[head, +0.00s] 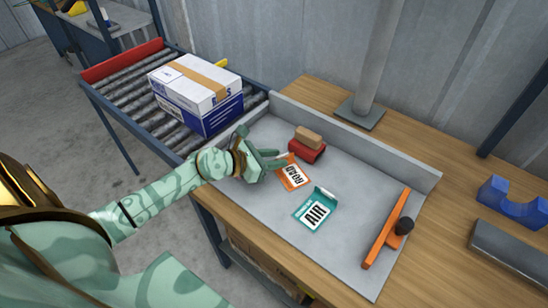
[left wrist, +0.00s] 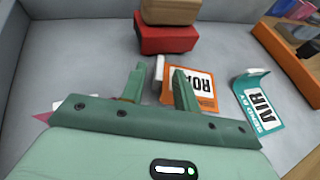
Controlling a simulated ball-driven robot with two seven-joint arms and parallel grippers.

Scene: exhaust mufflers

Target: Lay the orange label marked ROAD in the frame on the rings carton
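The orange label marked ROAD (head: 293,174) lies on the grey tray surface. It also shows in the left wrist view (left wrist: 205,88), partly hidden by a finger, with a pale raised tab at its left end. My left gripper (head: 277,159) is open just beside it; in the left wrist view its two fingers (left wrist: 160,80) stand apart, with the tab appearing between them. The rings carton (head: 205,107), white above and blue below with tan tape on top, sits on the roller conveyor. I cannot make out the frame on it. My right gripper is not in view.
A teal label marked AIR (head: 316,210) lies right of the orange one. A red block (head: 306,150) with a tan block (head: 309,136) on it stands behind. An orange tool with a black knob (head: 386,232) lies at right. The tray has a raised back wall (head: 350,133).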

